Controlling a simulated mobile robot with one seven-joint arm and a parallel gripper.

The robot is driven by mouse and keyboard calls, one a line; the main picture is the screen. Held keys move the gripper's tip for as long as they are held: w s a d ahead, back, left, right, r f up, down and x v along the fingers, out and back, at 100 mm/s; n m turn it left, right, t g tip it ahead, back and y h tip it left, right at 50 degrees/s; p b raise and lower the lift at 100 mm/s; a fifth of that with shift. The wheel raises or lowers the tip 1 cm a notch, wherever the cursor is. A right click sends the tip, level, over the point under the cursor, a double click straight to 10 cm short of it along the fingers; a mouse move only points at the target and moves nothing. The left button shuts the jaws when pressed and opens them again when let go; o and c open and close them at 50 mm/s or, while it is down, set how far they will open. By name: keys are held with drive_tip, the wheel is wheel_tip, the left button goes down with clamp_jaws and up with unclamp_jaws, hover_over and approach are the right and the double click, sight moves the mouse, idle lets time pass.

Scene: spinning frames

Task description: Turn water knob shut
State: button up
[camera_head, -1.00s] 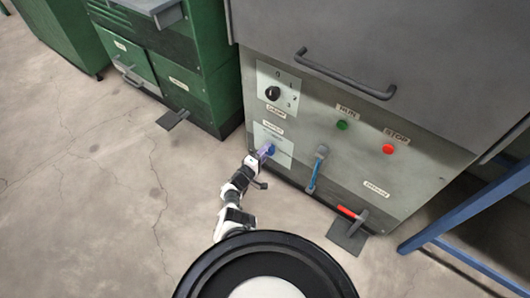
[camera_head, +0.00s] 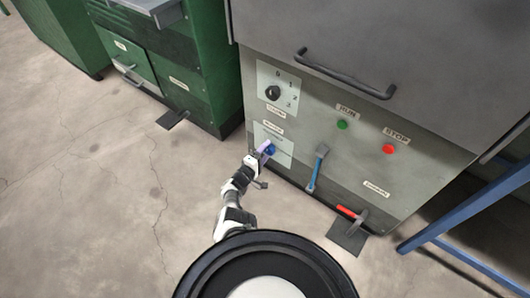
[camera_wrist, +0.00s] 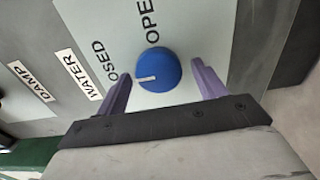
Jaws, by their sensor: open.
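The blue water knob (camera_wrist: 158,70) sits on a pale plate on the grey machine; it also shows in the head view (camera_head: 270,149). Its white mark is on the side nearer the partly hidden CLOSED lettering (camera_wrist: 104,62). The OPEN lettering (camera_wrist: 150,24) is above the knob. My gripper (camera_wrist: 161,76) is open, with one purple finger on each side of the knob. A gap shows beside each finger; whether either touches is unclear. In the head view my gripper (camera_head: 264,149) is at the knob's left side.
A WATER label (camera_wrist: 80,74) and a DAMP label (camera_wrist: 31,81) are beside the plate. A black dial (camera_head: 272,93) is above the knob. A blue-handled lever (camera_head: 317,168) is to its right, and a red-handled pedal (camera_head: 350,214) is lower right. Open floor lies left.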

drive_tip(key=shift+s+a+r+p, duration=0.15)
drive_tip(key=shift+s+a+p, duration=0.15)
drive_tip(key=p+v, duration=0.4)
drive_tip(key=v, duration=0.9)
